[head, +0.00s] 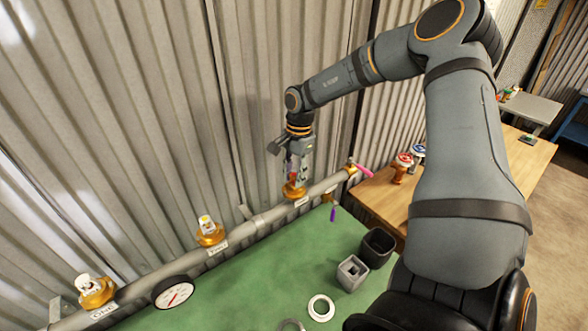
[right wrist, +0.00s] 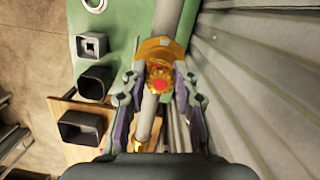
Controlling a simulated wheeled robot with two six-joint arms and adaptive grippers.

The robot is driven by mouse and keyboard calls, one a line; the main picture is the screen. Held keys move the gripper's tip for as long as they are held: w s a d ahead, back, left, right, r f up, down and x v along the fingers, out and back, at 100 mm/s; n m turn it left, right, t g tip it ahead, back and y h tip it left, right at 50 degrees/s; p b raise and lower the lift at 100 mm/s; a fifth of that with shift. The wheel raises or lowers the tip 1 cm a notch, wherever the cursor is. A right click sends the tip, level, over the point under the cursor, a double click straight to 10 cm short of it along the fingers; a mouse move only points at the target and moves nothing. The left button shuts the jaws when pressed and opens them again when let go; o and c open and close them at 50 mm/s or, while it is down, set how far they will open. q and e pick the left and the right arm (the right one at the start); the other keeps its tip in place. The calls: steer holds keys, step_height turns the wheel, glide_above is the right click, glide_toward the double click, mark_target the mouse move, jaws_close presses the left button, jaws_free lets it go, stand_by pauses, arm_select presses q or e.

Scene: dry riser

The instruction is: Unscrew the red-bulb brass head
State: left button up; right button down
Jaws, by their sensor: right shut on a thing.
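The red-bulb brass head (right wrist: 160,85) sits on a brass fitting (right wrist: 156,48) of the grey pipe (right wrist: 168,16) in the right wrist view. In the head view its brass base (head: 293,191) shows below my right gripper (head: 296,177), which hides most of the head. My right gripper points down from above, its fingers on both sides of the head, shut on it; it also shows in the right wrist view (right wrist: 160,90). Two other brass heads stand along the pipe to the left, one in the middle (head: 210,235) and one at the lower left (head: 96,291). My left gripper is not in view.
A corrugated wall (head: 130,130) rises close behind the pipe. A gauge (head: 173,292) and a pink-handled valve (head: 361,170) are on the pipe. The green mat (head: 250,285) carries a square grey holder (head: 351,271), a dark cup (head: 377,244) and a white ring (head: 321,308).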

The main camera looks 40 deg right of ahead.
steer(key=shift+r+n, duration=0.1)
steer(key=shift+n, duration=1.2)
steer(key=shift+s+n+g+p, duration=0.1)
steer(key=shift+n+g+p, duration=0.2)
steer(key=shift+n+p, duration=0.55)
steer(key=shift+n, duration=2.05)
steer(key=c, duration=1)
jaws_free()
steer(key=shift+c, duration=0.2)
